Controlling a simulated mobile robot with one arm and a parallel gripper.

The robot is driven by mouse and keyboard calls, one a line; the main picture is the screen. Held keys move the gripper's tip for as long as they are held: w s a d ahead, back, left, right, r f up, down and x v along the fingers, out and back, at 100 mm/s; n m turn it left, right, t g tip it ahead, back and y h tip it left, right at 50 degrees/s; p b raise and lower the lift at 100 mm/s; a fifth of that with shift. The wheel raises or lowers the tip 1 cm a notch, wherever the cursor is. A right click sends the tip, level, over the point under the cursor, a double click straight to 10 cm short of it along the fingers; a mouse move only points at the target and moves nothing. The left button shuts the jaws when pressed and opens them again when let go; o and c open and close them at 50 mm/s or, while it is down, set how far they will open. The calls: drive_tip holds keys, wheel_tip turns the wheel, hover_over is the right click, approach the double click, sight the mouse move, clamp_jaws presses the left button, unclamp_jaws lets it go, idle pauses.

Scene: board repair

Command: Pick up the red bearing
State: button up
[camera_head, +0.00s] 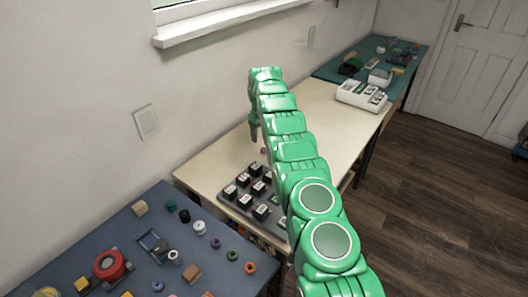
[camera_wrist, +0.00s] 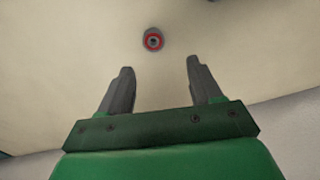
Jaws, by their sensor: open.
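In the head view my gripper (camera_head: 254,140) points down over the cream table. A small reddish thing (camera_head: 264,150) beside it there is probably the bearing, but it is too small to be sure.
A grey tray (camera_head: 238,206) with several black blocks stands on the cream table, near my arm. A dark blue table (camera_head: 110,235) at the front left holds many small parts. A white device (camera_head: 361,96) stands at the cream table's far end. A wall borders the left side.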

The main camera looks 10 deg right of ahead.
sight(264, 149)
drive_tip(key=shift+s+d+f, duration=0.1)
drive_tip(key=shift+d+f, duration=0.1)
drive_tip(key=shift+f, duration=1.05)
drive_tip(key=shift+s+d+f, duration=0.1)
drive_tip(key=shift+d+f, duration=0.05)
drive_tip(key=shift+f, duration=1.05)
drive_tip(key=shift+d+f, duration=0.2)
drive_tip(key=shift+f, duration=1.05)
drive_tip(key=shift+c, duration=0.3)
drive_tip(key=shift+r, duration=0.1)
drive_tip(key=c, duration=1.1)
drive_tip(key=shift+o, duration=0.2)
